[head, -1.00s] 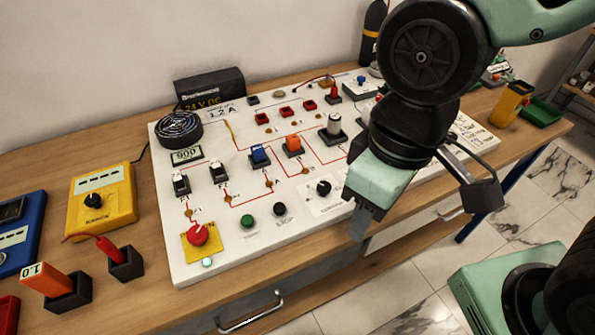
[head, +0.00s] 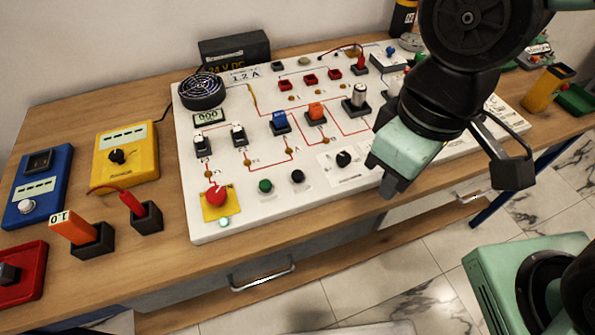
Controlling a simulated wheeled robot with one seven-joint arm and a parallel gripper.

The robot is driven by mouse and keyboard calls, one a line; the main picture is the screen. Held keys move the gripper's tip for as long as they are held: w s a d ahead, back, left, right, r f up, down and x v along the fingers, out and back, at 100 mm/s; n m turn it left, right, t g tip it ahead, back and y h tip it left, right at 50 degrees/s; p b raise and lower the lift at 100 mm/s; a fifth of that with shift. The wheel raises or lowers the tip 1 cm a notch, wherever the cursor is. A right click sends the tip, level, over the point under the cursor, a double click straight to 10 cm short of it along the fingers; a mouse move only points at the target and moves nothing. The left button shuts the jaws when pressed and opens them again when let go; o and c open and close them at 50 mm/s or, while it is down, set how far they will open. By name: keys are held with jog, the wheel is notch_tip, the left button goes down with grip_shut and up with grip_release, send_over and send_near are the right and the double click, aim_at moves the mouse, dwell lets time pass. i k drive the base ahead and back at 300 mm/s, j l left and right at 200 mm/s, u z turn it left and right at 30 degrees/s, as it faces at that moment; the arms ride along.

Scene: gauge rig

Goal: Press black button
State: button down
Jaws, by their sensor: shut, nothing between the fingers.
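The black button (head: 297,176) is a small round cap near the front edge of the white panel (head: 255,218). It sits just right of a green button (head: 265,186) and left of a black knob (head: 343,159). My gripper (head: 390,188) is at the panel's front edge, to the right of the black button and apart from it. Its fingers point down and are together, with nothing visible between them. The button is fully in view.
A red mushroom button on a yellow plate (head: 228,210) is left of the green button.

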aim_at(296, 175)
jog(key=k+j, duration=0.1)
jog(key=j, duration=0.3)
jog(key=k+j, duration=0.1)
jog(key=j, duration=0.35)
jog(key=j+z, duration=0.1)
jog(key=j, duration=0.35)
jog(key=k+j, duration=0.15)
jog(key=j, duration=0.25)
jog(key=k+j, duration=0.1)
jog(key=j, duration=0.3)
jog(key=z, duration=0.05)
